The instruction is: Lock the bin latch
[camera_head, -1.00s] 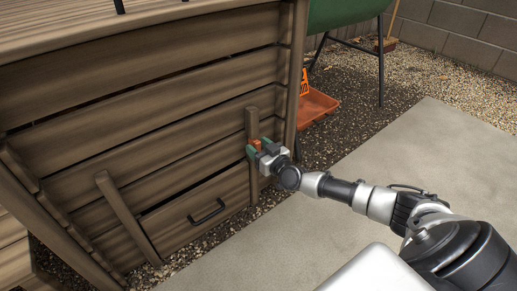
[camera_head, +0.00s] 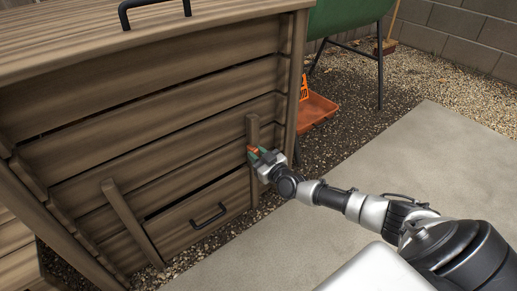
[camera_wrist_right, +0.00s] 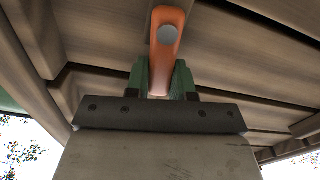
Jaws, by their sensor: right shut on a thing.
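The wooden bin (camera_head: 150,110) fills the left of the head view, with a low drawer-like door panel (camera_head: 190,215) at its base. The small orange latch (camera_head: 252,149) is on the upright batten at the bin's right side, partly hidden by my right gripper (camera_head: 257,156). In the right wrist view the latch (camera_wrist_right: 166,55) is an orange bar with a round grey pin near its far end. The green fingers of my right gripper (camera_wrist_right: 167,82) are shut on its near end. My left gripper is not in view.
A black handle (camera_head: 208,216) is on the door panel, and another (camera_head: 150,8) on the bin's lid. Bare paving (camera_head: 440,160) lies to the right.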

